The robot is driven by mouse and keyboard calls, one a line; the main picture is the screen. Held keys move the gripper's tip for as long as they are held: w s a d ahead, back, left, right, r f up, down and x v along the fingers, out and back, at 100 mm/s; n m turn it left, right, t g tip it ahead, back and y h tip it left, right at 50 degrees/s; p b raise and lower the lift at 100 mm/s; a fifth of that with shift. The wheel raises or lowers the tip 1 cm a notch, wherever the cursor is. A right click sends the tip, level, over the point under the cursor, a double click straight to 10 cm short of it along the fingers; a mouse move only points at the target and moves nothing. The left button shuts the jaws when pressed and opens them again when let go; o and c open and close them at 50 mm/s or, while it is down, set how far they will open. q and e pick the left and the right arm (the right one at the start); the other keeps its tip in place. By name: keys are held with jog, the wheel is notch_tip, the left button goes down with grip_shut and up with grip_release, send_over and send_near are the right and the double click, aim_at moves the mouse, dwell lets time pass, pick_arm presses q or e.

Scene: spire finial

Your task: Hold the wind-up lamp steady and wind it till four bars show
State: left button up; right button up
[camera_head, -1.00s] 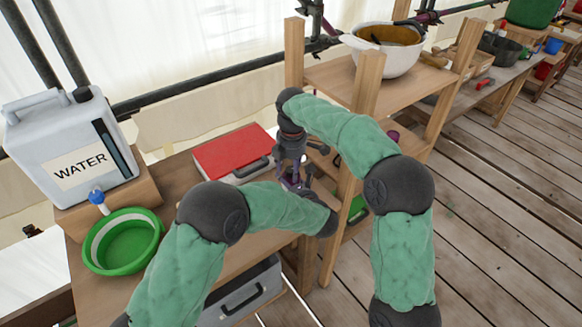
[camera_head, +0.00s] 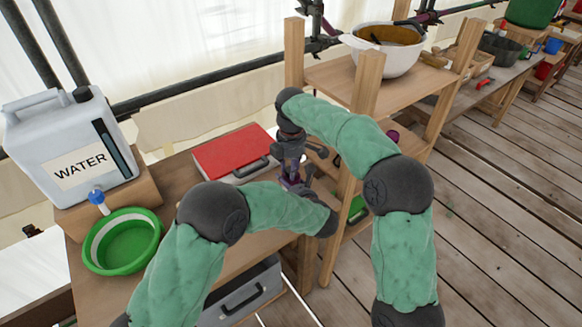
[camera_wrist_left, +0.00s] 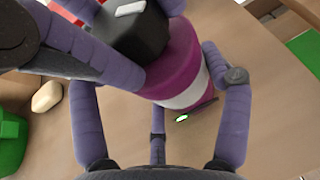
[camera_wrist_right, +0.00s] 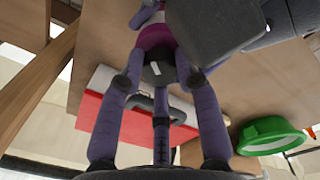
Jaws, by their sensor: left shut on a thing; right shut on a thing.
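The wind-up lamp has a purple body (camera_wrist_left: 172,62) with a white band and a black knob (camera_wrist_left: 128,34) on top, marked with a white bar. It stands on the wooden table. My left gripper (camera_wrist_left: 152,82) is shut around the body from the side. My right gripper (camera_wrist_right: 158,76) is shut on the black knob from above; the knob shows between its fingers in the right wrist view (camera_wrist_right: 158,66). A small dark piece with a lit green-white mark (camera_wrist_left: 182,118) shows low beside the body; I cannot count bars. In the head view my grippers mostly hide the lamp.
A red-lidded case (camera_head: 232,150) lies behind the lamp. A water container (camera_head: 72,140) on a wooden block and a green basin (camera_head: 124,242) stand at left. A wooden shelf (camera_head: 330,76) with a white pot (camera_head: 390,52) rises close on the right.

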jog(key=m, duration=0.6)
jog(key=shift+a, duration=0.1)
dwell(0.5)
jog(key=o, duration=1.2)
jog(key=shift+c, duration=0.2)
jog(key=shift+r, duration=0.1)
jog(key=shift+s+r, duration=0.2)
jog(key=shift+r, duration=3.65)
